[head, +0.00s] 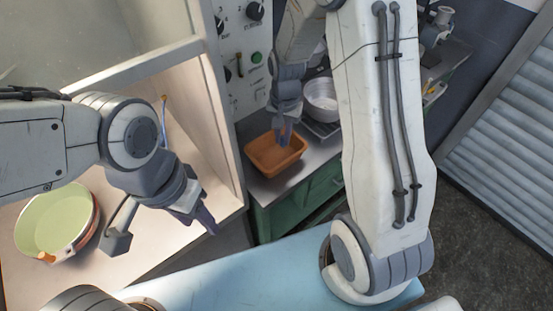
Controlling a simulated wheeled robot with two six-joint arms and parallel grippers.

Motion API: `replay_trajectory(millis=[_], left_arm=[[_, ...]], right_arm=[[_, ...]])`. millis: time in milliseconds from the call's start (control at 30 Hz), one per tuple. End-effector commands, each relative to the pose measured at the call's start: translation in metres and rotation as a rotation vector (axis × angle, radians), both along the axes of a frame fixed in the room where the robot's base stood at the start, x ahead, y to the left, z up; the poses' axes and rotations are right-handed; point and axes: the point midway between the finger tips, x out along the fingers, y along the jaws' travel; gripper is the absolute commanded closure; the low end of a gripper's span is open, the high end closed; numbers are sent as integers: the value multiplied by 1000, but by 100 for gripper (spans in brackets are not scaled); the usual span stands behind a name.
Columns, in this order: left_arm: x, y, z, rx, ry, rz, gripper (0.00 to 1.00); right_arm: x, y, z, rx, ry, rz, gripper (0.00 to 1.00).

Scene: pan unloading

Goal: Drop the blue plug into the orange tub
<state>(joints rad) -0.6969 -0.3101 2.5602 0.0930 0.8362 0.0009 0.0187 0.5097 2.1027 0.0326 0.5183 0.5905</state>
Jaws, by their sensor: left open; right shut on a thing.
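The orange tub (270,165) stands on the grey bench top, in the middle of the head view. My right gripper (285,140) reaches down from above, over the tub's right rear part. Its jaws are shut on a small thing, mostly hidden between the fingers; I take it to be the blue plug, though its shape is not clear. Whether it touches the tub cannot be told. My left gripper (209,224) is open and empty, at the front right edge of the lit booth, away from the tub.
A green-lined pan (54,219) sits on the booth floor at left. A thin blue stick with an orange tip (165,107) stands by the booth's back wall. A white bowl (321,96) is right behind the tub. A control panel (240,65) rises behind the bench.

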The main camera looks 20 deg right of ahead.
Motion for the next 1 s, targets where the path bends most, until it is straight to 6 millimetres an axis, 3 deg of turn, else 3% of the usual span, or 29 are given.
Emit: replay_trajectory(millis=[67, 333, 400, 433, 467, 800, 1000], left_arm=[[0, 0, -8, 0, 0, 0, 50], [0, 0, -7, 0, 0, -1, 50], [0, 0, -7, 0, 0, -1, 50], [0, 0, -7, 0, 0, 0, 50], [0, 0, -7, 0, 0, 0, 50], [0, 0, -7, 0, 0, 0, 50], [0, 0, -12, 0, 0, 0, 50]], right_arm=[[0, 1, -8, 0, 0, 1, 100], [1, 2, -8, 0, 0, 3, 100], [1, 2, -8, 0, 0, 3, 64], [1, 2, -8, 0, 0, 3, 52], [1, 2, -8, 0, 0, 3, 48], [1, 2, -5, 0, -1, 3, 48], [2, 1, 22, 0, -7, 2, 48]])
